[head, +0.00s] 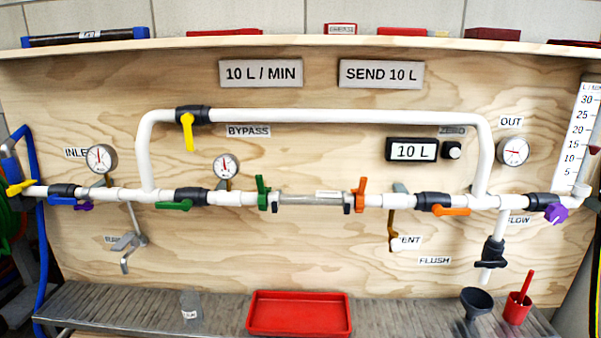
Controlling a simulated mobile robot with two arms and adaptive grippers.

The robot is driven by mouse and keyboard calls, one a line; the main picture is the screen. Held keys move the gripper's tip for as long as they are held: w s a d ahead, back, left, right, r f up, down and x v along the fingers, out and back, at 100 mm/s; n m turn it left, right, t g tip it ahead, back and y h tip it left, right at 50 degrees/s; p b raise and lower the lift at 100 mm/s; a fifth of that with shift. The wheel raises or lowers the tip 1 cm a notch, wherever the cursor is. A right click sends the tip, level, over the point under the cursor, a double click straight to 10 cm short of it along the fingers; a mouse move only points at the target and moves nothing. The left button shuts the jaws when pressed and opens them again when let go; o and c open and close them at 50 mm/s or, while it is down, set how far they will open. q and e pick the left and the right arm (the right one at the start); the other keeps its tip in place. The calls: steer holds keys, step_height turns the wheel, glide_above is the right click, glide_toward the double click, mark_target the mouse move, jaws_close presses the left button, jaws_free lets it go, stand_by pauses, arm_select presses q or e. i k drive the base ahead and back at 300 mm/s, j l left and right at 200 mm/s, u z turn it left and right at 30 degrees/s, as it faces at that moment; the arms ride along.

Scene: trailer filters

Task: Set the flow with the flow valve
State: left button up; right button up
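The flow valve (545,202) is a black body in the white pipe at the far right, with a purple knob (556,214) at its lower right. A FLOW label, partly hidden by a pipe, is just left of the knob. The flow scale (582,135) is a white upright strip at the right edge, marked from 5 to 30. A dark red marker (594,150) shows beside it near 15. A sign (261,73) reads 10 L / MIN. Neither of my grippers is in view.
A black valve handle (490,262) hangs below the pipe, left of the flow valve. The counter (400,312) below carries a red tray (299,335), a dark funnel (477,300) and a red cup (517,309). Other coloured valve handles line the pipe. Space before the board is clear.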

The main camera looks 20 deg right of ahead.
mark_target(556, 213)
steer(key=z, duration=2)
